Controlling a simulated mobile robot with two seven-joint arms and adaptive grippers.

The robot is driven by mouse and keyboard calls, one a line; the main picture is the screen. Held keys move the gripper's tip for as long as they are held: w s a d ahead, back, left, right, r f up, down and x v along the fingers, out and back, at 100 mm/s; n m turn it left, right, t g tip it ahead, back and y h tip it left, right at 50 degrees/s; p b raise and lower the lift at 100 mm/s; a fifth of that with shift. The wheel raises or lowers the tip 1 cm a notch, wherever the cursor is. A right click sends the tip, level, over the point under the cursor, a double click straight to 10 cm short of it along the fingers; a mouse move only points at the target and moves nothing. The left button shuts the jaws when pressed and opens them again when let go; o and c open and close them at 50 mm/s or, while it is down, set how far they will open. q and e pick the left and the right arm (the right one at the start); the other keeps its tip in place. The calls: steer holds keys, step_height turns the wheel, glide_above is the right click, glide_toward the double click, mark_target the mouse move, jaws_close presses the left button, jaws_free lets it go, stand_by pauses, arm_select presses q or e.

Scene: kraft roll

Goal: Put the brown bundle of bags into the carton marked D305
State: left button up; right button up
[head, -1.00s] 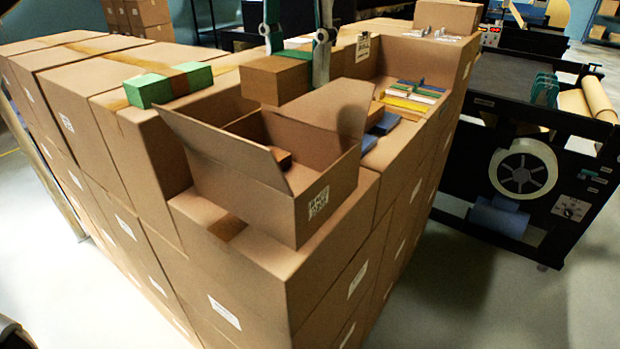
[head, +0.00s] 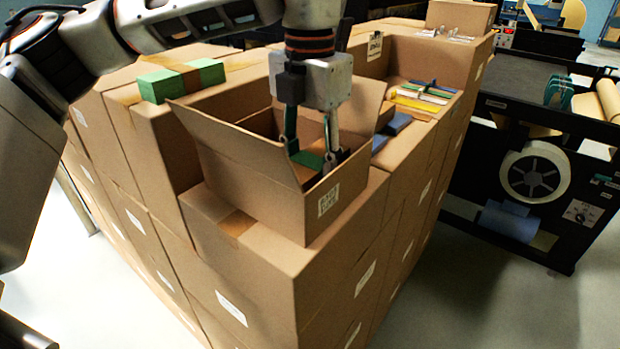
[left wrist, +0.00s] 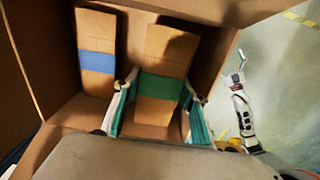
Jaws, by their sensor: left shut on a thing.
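The open carton (head: 262,185) stands on the near corner of the box stack, flaps up; the print on its label (head: 329,199) is too small to read. My left gripper (head: 313,152) reaches down into it, shut on a brown bundle with a green band (head: 306,160). In the left wrist view this bundle (left wrist: 165,55) sits between the two fingers, low inside the carton. Whether it touches the carton floor I cannot tell. Beside it lies another brown bundle with a blue band (left wrist: 97,60). What looks like my right gripper (left wrist: 240,75) shows small at the right of the wrist view, its fingers unclear.
Blue, yellow and white packets (head: 425,97) lie in a recess to the right. A black machine (head: 540,160) stands at the right, across a strip of floor.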

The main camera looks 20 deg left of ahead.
mark_target(310, 161)
arm_select(q)
steer(key=shift+f, duration=1.75)
steer(key=o, duration=0.9)
steer(key=shift+f, duration=0.15)
step_height(310, 161, up, 12)
steer(key=shift+r, duration=0.2)
